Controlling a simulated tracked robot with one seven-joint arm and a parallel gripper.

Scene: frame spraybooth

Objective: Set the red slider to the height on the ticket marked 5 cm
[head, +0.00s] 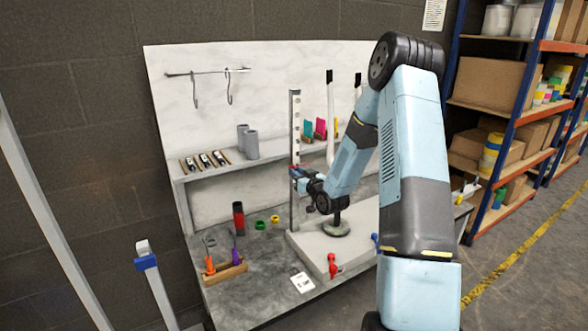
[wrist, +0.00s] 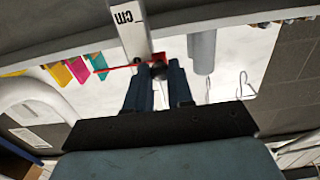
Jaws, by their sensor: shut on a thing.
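The red slider (wrist: 131,67) sits across a pale upright scale (wrist: 131,30) marked "cm". The slider there is mostly hidden by the fingers. The white ticket (head: 302,282) lies flat on the bench front; its print is very small, seemingly "5 cm". The slider's exact reading cannot be made out.
A shelf (head: 205,172) with grey cylinders (head: 250,143) and coloured cards (head: 320,128) runs behind the post. Hooks (head: 229,88) hang above.

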